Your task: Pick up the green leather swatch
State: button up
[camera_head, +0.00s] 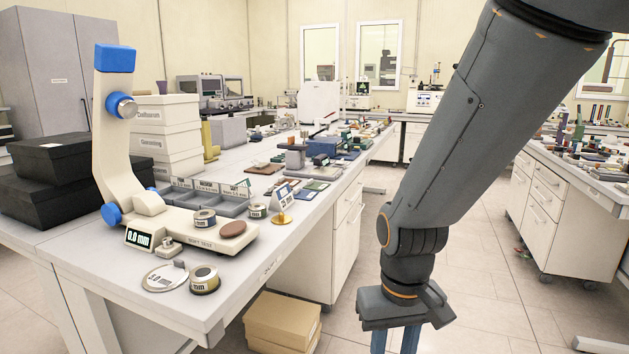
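A small flat green piece that looks like the green leather swatch (316,185) lies on the left workbench (345,180), near its right edge. A dark blue flat piece (304,197) lies just in front of it. My gripper (395,342) hangs over the floor to the right of the bench, pointing down, well apart from the swatch. Its two blue fingers stand apart with a gap between them; their tips are cut off by the bottom edge. Nothing shows between the visible parts of the fingers.
A thickness gauge (180,226) with a tall white arm stands at the bench's near end. A grey divided tray (212,200) and a small sign on a gold base (283,205) stand left of the swatch. Cardboard boxes (283,320) sit on the floor. Open floor lies between the benches.

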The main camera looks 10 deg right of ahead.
aim_at(312, 185)
jog(key=z, duration=0.1)
jog(key=i, duration=2.25)
jog(key=z, duration=0.25)
